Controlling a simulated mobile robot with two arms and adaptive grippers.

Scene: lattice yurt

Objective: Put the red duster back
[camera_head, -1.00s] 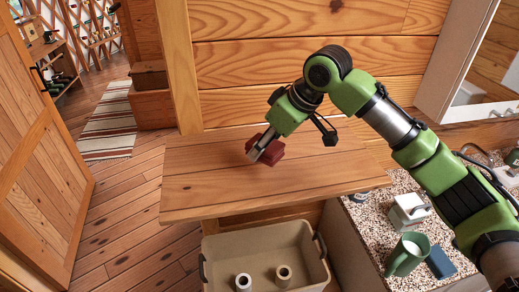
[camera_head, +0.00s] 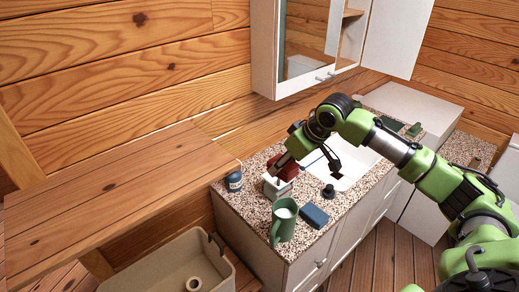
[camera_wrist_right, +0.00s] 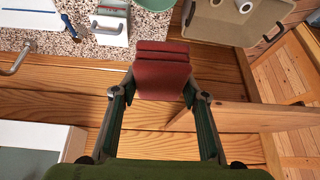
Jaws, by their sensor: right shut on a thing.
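The red duster (camera_head: 284,170) is a dark red block held in my right gripper (camera_head: 281,164) above the stone counter in the head view. In the right wrist view the red duster (camera_wrist_right: 162,72) sits between the two fingers of my right gripper (camera_wrist_right: 161,92), which are shut on it. A small white box (camera_head: 275,188) with a handle stands on the counter just below the duster in the head view. The white box (camera_wrist_right: 108,24) also shows in the wrist view, apart from the duster. My left gripper is in neither view.
On the counter (camera_head: 248,207) stand a dark blue jar (camera_head: 234,182), a green mug (camera_head: 283,226), a blue block (camera_head: 314,216) and a sink (camera_head: 347,178). A bare wooden tabletop (camera_head: 110,190) lies left. A mirror cabinet (camera_head: 300,60) hangs above. A beige bin (camera_head: 150,265) stands below.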

